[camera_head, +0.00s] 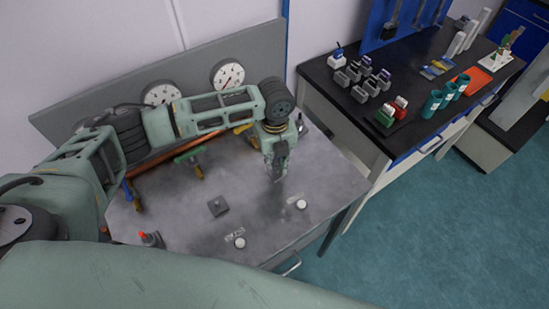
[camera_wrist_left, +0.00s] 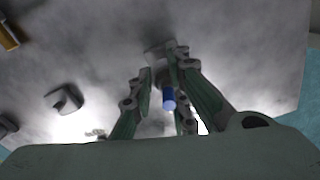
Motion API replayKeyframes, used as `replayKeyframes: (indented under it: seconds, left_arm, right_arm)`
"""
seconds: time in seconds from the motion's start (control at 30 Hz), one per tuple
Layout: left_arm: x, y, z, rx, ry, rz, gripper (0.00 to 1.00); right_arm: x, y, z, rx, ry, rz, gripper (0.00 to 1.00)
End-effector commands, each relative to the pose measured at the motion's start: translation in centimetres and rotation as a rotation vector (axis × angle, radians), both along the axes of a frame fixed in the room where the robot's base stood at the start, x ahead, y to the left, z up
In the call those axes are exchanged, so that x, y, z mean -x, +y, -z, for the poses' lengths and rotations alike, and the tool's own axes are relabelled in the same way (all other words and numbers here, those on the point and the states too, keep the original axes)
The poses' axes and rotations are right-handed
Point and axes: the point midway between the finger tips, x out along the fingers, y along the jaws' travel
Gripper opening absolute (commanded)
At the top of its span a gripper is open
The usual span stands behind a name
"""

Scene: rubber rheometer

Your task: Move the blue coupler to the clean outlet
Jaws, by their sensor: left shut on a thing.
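My left gripper (camera_head: 278,172) reaches down over the right part of the grey metal bench top. The head view hides the coupler behind the gripper. A dark square fitting (camera_wrist_left: 160,48) lies just beyond the coupler; I cannot tell whether they touch. Another square grey fitting with a raised stub (camera_head: 218,206) stands free to the left, also in the wrist view (camera_wrist_left: 63,98). I cannot read which outlet is the clean one. My right gripper is not in view.
Two white round buttons (camera_head: 240,242) (camera_head: 301,204) with small labels are near the bench front. Gauges (camera_head: 228,74), a copper pipe and coloured valve handles (camera_head: 188,154) line the back. A red-topped item (camera_head: 150,238) stands at left. A dark side table holds bottles and cups (camera_head: 436,103).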

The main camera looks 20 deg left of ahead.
Motion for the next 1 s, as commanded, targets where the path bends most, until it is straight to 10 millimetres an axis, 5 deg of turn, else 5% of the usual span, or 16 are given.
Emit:
replayKeyframes:
  seconds: [1.0]
  left_arm:
    - [0.0, 0.0, 2.6, -0.001, 0.001, 0.000, 0.00]
  right_arm:
    - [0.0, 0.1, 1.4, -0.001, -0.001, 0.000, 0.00]
